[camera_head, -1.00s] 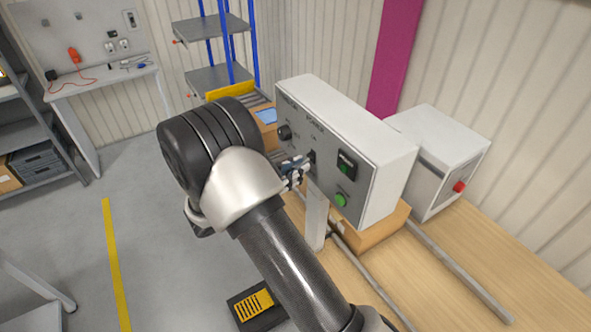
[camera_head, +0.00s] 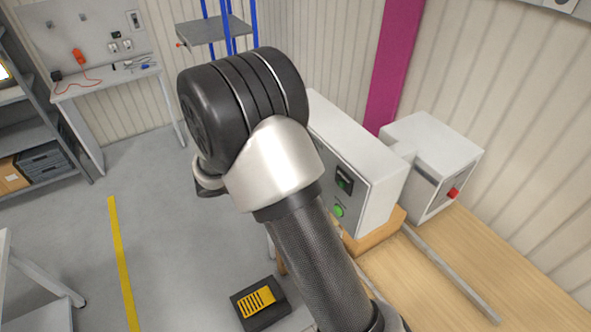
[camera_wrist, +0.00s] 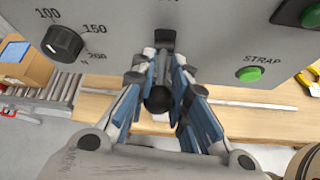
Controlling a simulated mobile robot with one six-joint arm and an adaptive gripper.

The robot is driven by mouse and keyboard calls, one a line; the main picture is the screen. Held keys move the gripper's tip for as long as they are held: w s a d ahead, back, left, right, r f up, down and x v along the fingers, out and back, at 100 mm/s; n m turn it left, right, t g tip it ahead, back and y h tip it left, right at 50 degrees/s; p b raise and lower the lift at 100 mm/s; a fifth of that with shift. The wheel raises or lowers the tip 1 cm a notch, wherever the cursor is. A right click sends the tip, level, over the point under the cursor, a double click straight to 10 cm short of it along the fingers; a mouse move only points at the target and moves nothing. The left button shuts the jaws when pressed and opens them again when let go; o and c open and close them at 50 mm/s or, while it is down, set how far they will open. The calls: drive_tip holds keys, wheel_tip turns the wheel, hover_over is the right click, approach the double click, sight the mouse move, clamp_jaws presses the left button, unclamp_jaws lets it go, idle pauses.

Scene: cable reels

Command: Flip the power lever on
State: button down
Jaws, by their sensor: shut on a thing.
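The control box (camera_head: 363,148) stands on the bench with a grey front panel. In the wrist view that panel (camera_wrist: 215,30) shows a black power lever, its round knob (camera_wrist: 157,100) between my fingers, below a dark slot. My gripper (camera_wrist: 163,68) has blue-padded fingers closed around the lever, one on each side. The lever appears to point out and down toward the wrist camera; its exact angle is hard to tell. In the head view my arm hides both gripper and lever.
A black dial (camera_wrist: 63,42) is left of the lever. A green STRAP button (camera_wrist: 249,74) and another green control (camera_wrist: 312,13) are right. A white box with a red knob (camera_head: 452,193) stands behind on the bench. A yellow-topped pedal (camera_head: 257,302) is on the floor.

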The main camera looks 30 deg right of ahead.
drive_tip(key=r+y+p, duration=0.1)
drive_tip(key=y+p, duration=0.1)
drive_tip(key=p, duration=0.1)
drive_tip(key=shift+d+r+y, duration=0.2)
drive_tip(key=shift+r+y, duration=0.1)
drive_tip(key=shift+r, duration=0.05)
drive_tip(key=shift+y+p, duration=0.4)
drive_tip(key=shift+p, duration=0.2)
drive_tip(key=c, duration=1.5)
unclamp_jaws()
drive_tip(key=shift+o, duration=0.2)
drive_tip(key=v, duration=1.2)
drive_tip(key=shift+w+d+r, duration=0.1)
drive_tip(key=shift+w+d, duration=0.05)
drive_tip(key=shift+d, duration=0.05)
